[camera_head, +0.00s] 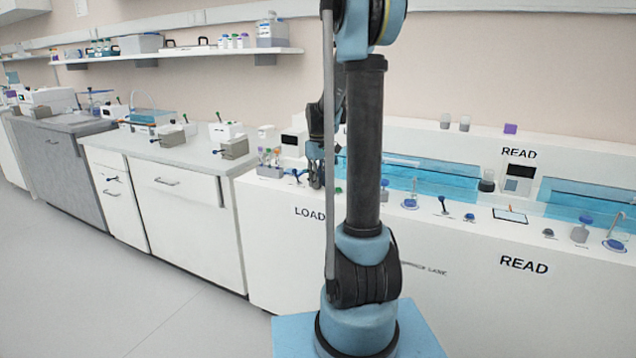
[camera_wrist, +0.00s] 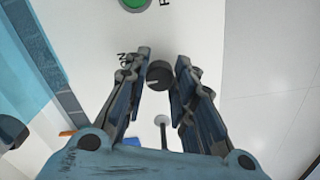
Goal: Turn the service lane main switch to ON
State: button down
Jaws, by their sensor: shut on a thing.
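A dark round knob (camera_wrist: 159,75) with a pale pointer mark sits on the white top in the wrist view, beside a partly covered label ending in "N"; I take it for the main switch. My gripper (camera_wrist: 163,64) has its two fingers on either side of this knob and is shut on it. Which setting the pointer marks is hard to tell. In the head view my gripper (camera_head: 317,182) is low over the white bench above the word "LOAD"; the knob is hidden there.
A green button (camera_wrist: 135,3) lies past the fingertips. A pale-topped post (camera_wrist: 161,121) stands between the fingers, nearer the palm. In the head view a tube rack (camera_head: 268,165) is left of my gripper, and a blue trough (camera_head: 428,182) and small levers are to the right.

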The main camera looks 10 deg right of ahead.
jog(key=m, duration=0.4)
jog(key=shift+m, duration=0.4)
dwell(0.4)
jog(key=c, duration=1.3)
grip_release()
jog(key=shift+c, duration=0.2)
notch_tip(320, 180, up, 12)
